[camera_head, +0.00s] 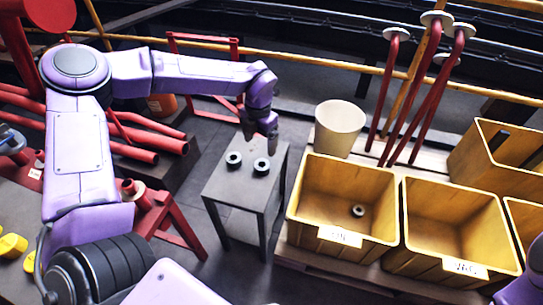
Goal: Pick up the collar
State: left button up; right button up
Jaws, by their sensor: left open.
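Two dark ring-shaped collars lie on a small grey table, a left one (234,158) and a right one (262,166). The grey table (243,190) stands left of the yellow bins. A third, similar ring (358,210) lies on the floor of the nearest yellow bin (318,180). My left gripper (262,138) points down, open, over the back of the table, near the right collar and apart from it in the picture. Its exact height above the collar is hard to tell. My right gripper is not in view.
More yellow bins (455,215) stand to the right. A cream bucket (339,128) is behind the nearest bin. Red pipes with pale flanges (420,95) rise behind the bins. A red stand (183,225) is left of the table, with red pipes (140,140) behind it.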

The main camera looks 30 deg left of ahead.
aim_at(262, 161)
pick_arm(q)
jog(key=f, duration=0.3)
jog(key=f+b, duration=0.1)
jog(key=f, duration=0.3)
jog(key=f+b, duration=0.1)
jog(key=f, duration=0.2)
jog(key=shift+w+a+f, duration=0.1)
jog(key=shift+w+f, duration=0.1)
jog(key=shift+w, duration=0.15)
jog(key=shift+r, duration=0.1)
jog(key=c, duration=1.5)
